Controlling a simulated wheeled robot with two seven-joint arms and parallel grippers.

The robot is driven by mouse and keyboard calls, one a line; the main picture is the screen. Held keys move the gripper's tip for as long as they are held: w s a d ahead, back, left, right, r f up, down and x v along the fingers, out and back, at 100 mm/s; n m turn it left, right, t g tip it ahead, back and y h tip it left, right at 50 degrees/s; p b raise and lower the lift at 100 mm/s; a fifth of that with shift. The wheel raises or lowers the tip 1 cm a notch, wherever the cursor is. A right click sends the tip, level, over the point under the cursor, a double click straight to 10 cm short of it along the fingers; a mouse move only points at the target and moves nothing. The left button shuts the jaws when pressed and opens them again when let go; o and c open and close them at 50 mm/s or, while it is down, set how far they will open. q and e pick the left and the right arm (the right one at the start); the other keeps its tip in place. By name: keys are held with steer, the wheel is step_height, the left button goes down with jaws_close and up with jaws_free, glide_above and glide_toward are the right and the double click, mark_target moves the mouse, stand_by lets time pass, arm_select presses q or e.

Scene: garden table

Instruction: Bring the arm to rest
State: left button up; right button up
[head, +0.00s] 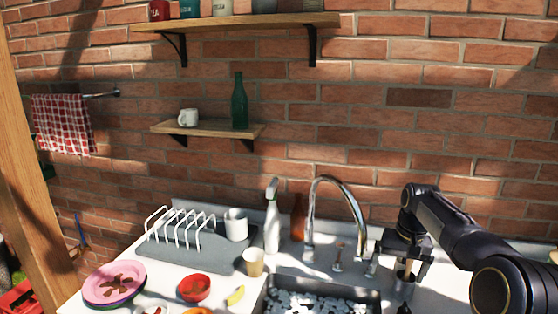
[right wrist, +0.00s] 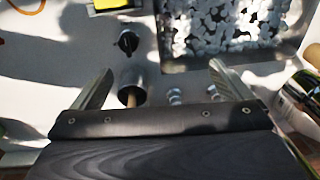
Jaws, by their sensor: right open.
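My right arm comes in from the right in the head view. Its gripper (head: 401,268) points down over the counter to the right of the tap. In the right wrist view the two fingers of this gripper (right wrist: 162,72) are spread wide apart with nothing held. A grey cylindrical holder (right wrist: 131,76) with a wooden handle in it stands below, nearer the left finger. I cannot tell its exact distance from the fingers. My left gripper is in neither view.
The sink (head: 320,292) holds many pale pieces, with a curved tap (head: 312,215) behind it. A spray bottle (head: 272,228), brown bottle (head: 298,218), beige cup (head: 254,262) and dish rack (head: 190,245) stand left. The brick wall (head: 400,140) closes the back.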

steer(key=s+r+t+y, duration=0.2)
steer(key=s+r, duration=0.4)
steer(key=s, duration=0.6)
steer(key=s+a+f+t, duration=0.1)
steer(key=s+a+f, duration=0.2)
steer(key=s, duration=0.8)
steer(key=s+a+f+n+t+y, duration=0.1)
steer(key=s+a, duration=0.5)
steer(key=s, duration=0.6)
step_height(320, 180, down, 2)
steer(key=shift+s+f+t, duration=0.15)
steer(key=shift+t, duration=0.35)
steer(key=shift+a, duration=0.1)
